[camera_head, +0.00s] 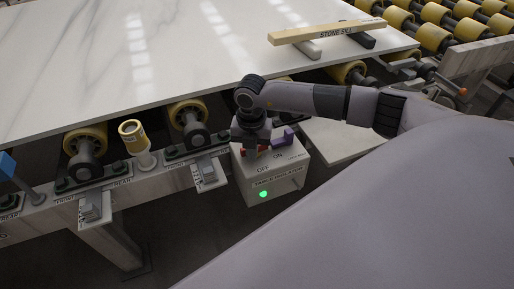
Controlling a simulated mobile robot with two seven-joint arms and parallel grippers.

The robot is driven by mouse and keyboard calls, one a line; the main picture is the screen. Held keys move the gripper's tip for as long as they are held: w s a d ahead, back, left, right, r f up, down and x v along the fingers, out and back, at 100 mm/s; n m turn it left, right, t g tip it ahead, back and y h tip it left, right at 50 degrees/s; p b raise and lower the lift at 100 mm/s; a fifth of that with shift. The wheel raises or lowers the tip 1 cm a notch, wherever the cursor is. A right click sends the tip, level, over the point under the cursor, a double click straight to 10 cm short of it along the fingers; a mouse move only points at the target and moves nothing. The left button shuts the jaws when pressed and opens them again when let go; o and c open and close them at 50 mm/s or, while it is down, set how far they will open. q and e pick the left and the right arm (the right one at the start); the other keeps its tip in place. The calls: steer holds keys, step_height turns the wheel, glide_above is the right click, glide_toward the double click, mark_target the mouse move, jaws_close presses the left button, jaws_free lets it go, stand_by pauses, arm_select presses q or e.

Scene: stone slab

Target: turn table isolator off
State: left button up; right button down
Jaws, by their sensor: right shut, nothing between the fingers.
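The table isolator (264,180) is a pale box on the front rail of the roller table. Its top is marked OFF on the left and ON on the right, and a green light (263,194) glows on its front. My right gripper (254,152) points down over the box top, shut, close to the red part. Whether it touches is hidden by the wrist. My left gripper is out of view.
A white stone slab (150,50) lies on yellow rollers behind the box. A yellow-topped post (132,134) and a blue-topped lever (8,166) stand on the rail to the left. A wooden bar marked STONE SET (326,33) rests on the slab.

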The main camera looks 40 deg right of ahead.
steer(key=shift+f+b, duration=0.6)
steer(key=shift+f, duration=0.35)
steer(key=shift+r, duration=0.1)
steer(key=shift+r, duration=0.1)
steer(key=shift+r+p, duration=0.15)
steer(key=shift+p, duration=0.3)
steer(key=shift+w+a+b, duration=0.4)
steer(key=shift+w, duration=0.25)
steer(key=shift+w+a, duration=0.1)
steer(key=shift+w, duration=0.1)
steer(key=shift+w+b, duration=0.75)
steer(key=shift+w, duration=0.25)
steer(key=shift+w+d+b, duration=0.45)
steer(key=shift+w, duration=0.2)
